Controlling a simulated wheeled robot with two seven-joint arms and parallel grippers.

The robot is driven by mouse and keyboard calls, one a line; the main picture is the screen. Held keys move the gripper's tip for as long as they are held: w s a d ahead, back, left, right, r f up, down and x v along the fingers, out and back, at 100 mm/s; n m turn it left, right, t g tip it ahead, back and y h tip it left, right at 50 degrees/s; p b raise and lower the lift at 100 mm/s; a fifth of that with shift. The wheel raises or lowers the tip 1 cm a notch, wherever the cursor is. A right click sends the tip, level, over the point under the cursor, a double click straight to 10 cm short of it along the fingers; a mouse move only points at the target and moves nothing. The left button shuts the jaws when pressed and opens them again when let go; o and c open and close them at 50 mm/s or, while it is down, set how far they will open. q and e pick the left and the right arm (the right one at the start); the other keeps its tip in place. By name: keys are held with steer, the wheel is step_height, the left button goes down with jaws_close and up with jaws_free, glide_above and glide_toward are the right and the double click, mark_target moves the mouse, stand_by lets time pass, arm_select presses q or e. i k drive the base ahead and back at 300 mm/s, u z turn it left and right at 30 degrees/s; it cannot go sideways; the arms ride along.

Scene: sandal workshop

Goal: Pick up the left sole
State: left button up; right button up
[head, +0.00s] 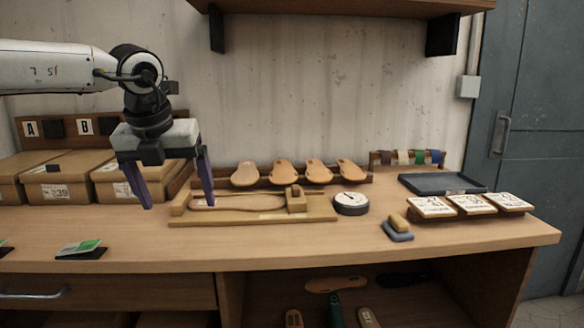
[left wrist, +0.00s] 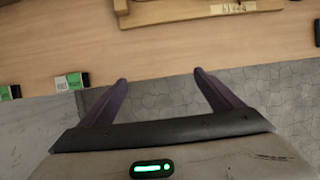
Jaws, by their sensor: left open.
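Several tan soles lean in a row on a wooden rack at the back of the workbench; the leftmost sole (head: 245,174) is the palest. Another flat sole-shaped piece (head: 240,203) lies in the wooden measuring jig (head: 270,218) in front of the rack. I cannot tell from the pictures which is the left sole. My left gripper (head: 179,203) is open and empty, pointing down, in the head view beside the jig's left end. The left wrist view shows its two fingers (left wrist: 160,77) spread, with the jig's edge (left wrist: 200,12) beyond. My right gripper is out of view.
Lidded boxes (head: 60,182) stand at the left. A round dial (head: 351,203), a blue-grey tray (head: 440,184), price cards (head: 470,204) and a small block on a pad (head: 398,231) are at the right. A shelf (head: 340,6) hangs above. The bench front is mostly clear.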

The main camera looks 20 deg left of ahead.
mark_target(283, 173)
steer(key=i, duration=1.6)
